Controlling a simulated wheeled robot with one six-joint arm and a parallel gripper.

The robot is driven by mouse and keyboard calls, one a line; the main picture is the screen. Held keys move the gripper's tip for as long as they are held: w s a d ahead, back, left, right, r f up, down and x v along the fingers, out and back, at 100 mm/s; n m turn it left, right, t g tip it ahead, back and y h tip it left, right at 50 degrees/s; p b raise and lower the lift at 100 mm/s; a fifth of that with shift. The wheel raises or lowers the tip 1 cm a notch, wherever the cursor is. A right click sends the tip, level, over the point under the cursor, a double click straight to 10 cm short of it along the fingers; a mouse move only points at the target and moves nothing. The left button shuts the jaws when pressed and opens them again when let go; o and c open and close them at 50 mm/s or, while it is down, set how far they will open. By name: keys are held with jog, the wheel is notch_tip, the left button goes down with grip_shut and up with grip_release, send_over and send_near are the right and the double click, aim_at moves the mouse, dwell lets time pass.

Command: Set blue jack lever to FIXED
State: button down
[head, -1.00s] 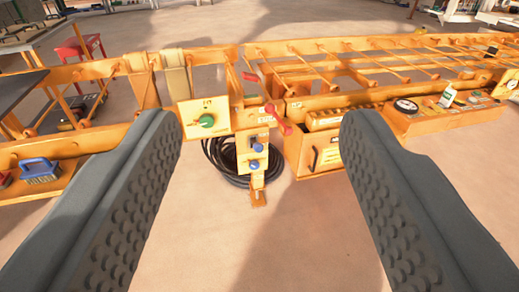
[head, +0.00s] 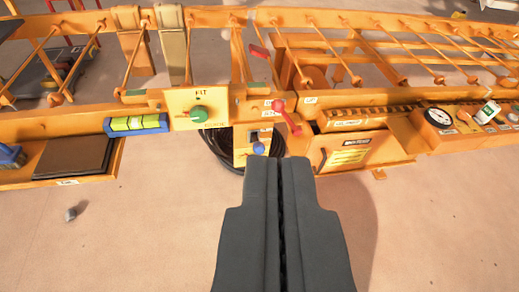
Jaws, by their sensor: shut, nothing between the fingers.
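A blue round knob (head: 258,148) sits on a small yellow plate (head: 240,150) that hangs under the orange frame. It is the blue control nearest my gripper; I cannot read a FIXED label or tell its setting. My gripper (head: 277,160) is shut and empty. Its fingertips are just below and right of the blue knob in the picture, and they hide the lower part of the plate. I cannot tell whether they touch it.
A red lever (head: 287,117) juts out just above my fingertips. A green knob (head: 198,115) on a yellow panel is to the left, beside a spirit level (head: 136,124). A black cable coil (head: 212,150) lies behind the plate. An orange box (head: 350,152) stands right.

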jog(key=w+f+n+g, duration=0.1)
jog(key=w+f+g, duration=0.1)
jog(key=w+f, duration=0.75)
jog(key=w+a+f+g, duration=0.1)
jog(key=w+f, duration=0.5)
jog(key=w, duration=0.6)
jog(key=w+f+n+g, duration=0.1)
jog(key=w+f+g, duration=0.1)
jog(key=w+f, duration=0.65)
jog(key=w+f+g, duration=0.2)
jog(key=w+f, duration=0.8)
jog(key=f, duration=0.3)
jog(key=shift+a+n, duration=0.4)
jog(key=shift+f, duration=0.1)
send_over(257, 148)
jog(key=a, duration=0.1)
jog(key=f, duration=0.8)
jog(key=shift+w+f, duration=0.15)
jog(key=shift+w, duration=0.2)
jog(key=shift+s+d+f, duration=0.15)
jog(key=shift+f, duration=0.4)
jog(key=shift+s+d+f, duration=0.1)
jog(key=shift+f, duration=0.4)
jog(key=shift+d+f, duration=0.15)
jog(key=shift+f, duration=0.6)
jog(key=shift+s+f, duration=0.1)
